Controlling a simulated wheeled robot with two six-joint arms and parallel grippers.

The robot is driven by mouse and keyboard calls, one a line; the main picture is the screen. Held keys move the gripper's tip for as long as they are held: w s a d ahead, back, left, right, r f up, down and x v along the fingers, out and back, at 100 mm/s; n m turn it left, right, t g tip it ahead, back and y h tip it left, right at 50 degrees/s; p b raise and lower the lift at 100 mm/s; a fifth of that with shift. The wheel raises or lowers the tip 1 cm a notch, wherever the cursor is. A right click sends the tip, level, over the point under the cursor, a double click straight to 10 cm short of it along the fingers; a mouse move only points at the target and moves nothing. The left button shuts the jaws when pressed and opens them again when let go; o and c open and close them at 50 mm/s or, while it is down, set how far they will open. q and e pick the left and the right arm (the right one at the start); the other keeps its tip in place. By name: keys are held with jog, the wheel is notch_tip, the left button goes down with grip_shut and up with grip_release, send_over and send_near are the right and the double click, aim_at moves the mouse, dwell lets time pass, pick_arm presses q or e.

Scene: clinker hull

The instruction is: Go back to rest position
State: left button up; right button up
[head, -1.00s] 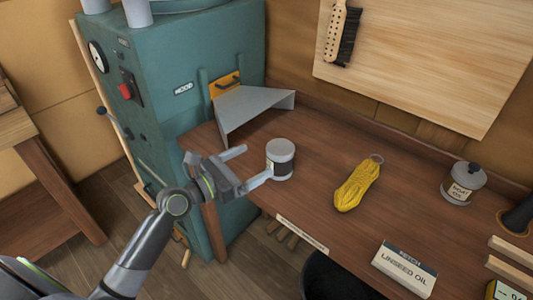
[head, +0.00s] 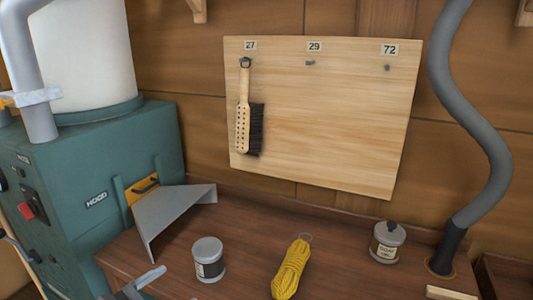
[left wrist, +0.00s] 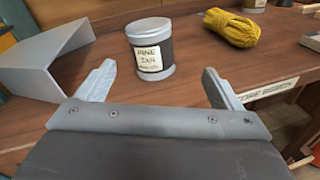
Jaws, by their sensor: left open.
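My left gripper (left wrist: 158,85) is open and empty in the left wrist view. The pine tar tin (left wrist: 152,50) stands upright on the bench just beyond its fingertips, apart from them as far as I can tell. In the head view only part of my left gripper (head: 140,286) shows at the bottom edge, left of the tin (head: 208,259). My right gripper is in neither view.
The bench (head: 235,280) also holds a grey sheet-metal hood (head: 175,215), a yellow rope bundle (head: 291,270) and a lidded tin (head: 387,242). A brush (head: 245,120) hangs on the pegboard under 27. A grey hose (head: 480,130) rises at the right. A teal machine (head: 90,170) stands left.

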pick_arm(q)
jog(key=s+f+m+g+y, duration=0.45)
jog(key=s+f+m, duration=0.6)
jog(key=m, duration=0.35)
jog(key=s+a+f+m+g+y, duration=0.3)
jog(key=s+m, duration=0.3)
jog(key=s, duration=0.1)
jog(key=s+a+f+m+g+y, duration=0.35)
jog(key=s+m, duration=0.25)
jog(key=s, duration=0.2)
notch_tip(320, 180, down, 25)
jog(key=s+a+g, duration=0.1)
jog(key=a, duration=0.1)
jog(key=s+d+f+g+h+p, duration=0.1)
jog(key=s+f, duration=1.2)
jog(key=s, duration=0.1)
jog(key=shift+s+d+f, duration=0.2)
jog(key=shift+f, duration=0.1)
